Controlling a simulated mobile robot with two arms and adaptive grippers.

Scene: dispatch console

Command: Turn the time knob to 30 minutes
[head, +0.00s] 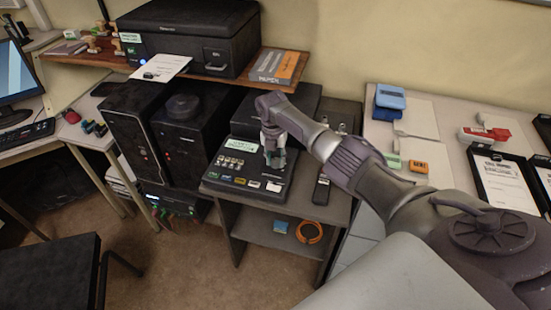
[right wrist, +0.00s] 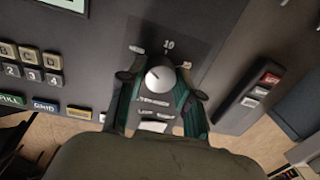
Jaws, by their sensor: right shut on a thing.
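The time knob (right wrist: 160,78) is a round grey-white dial on the dark console (head: 286,178). A label reading 10 sits above it in the right wrist view; the other labels around it are too small or partly covered to read. A short dark mark shows on the knob's face, on its left side. My right gripper (head: 275,156) points down at the console, and its two green-lined fingers stand on either side of the knob, shut on it. In the head view the gripper hides the knob. My left gripper is not in view.
The console also carries lettered keys (right wrist: 33,64) and coloured buttons left of the knob. A black handset (head: 321,189) lies to its right. Black computer towers (head: 135,135) stand to the left, and a printer (head: 190,35) sits on the shelf behind.

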